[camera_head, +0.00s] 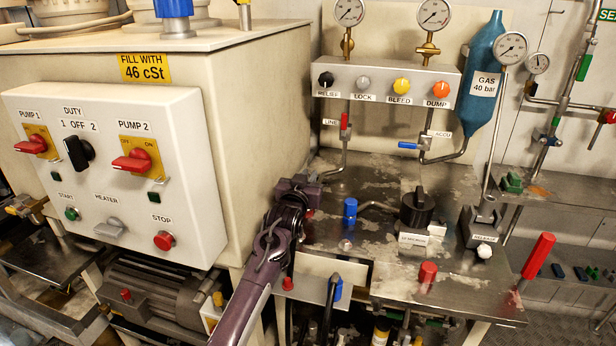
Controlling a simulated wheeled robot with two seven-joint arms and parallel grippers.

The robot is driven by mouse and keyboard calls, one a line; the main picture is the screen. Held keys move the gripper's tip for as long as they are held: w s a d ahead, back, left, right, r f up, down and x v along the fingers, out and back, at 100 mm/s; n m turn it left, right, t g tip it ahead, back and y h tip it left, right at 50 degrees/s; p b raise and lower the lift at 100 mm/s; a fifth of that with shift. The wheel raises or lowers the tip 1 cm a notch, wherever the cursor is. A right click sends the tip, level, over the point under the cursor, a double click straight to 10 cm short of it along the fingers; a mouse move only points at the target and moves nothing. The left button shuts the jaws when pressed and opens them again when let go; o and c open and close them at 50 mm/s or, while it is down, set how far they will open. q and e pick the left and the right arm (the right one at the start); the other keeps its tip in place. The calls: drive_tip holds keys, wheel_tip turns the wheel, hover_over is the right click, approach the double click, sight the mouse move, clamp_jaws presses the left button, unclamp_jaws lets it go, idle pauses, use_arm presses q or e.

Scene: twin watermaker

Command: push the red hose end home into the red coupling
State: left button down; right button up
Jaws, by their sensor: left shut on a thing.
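My left gripper (304,190) is over the left part of the steel bench, seen from behind. It is shut on the red hose end, which is mostly hidden behind the gripper and wrist. A black hose (292,258) hangs down below the gripper. A small red part (310,213) shows just beside the gripper at bench level, probably the red coupling; most of it is covered. I cannot tell whether hose end and coupling touch. My right gripper is not in view.
A blue coupling (350,211) stands just right of the gripper. A front bracket (310,287) carries red and blue fittings. The pump cabinet (120,170) rises close on the left.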

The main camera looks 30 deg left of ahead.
use_arm(q)
drive_tip(key=shift+f, duration=0.2)
drive_tip(key=shift+f+b, duration=0.3)
drive_tip(key=shift+f, duration=0.2)
drive_tip(key=c, duration=1.3)
unclamp_jaws()
drive_tip(key=shift+s, duration=0.15)
drive_tip(key=v, duration=0.7)
drive_tip(key=shift+s+d, duration=0.1)
drive_tip(key=shift+s, duration=0.2)
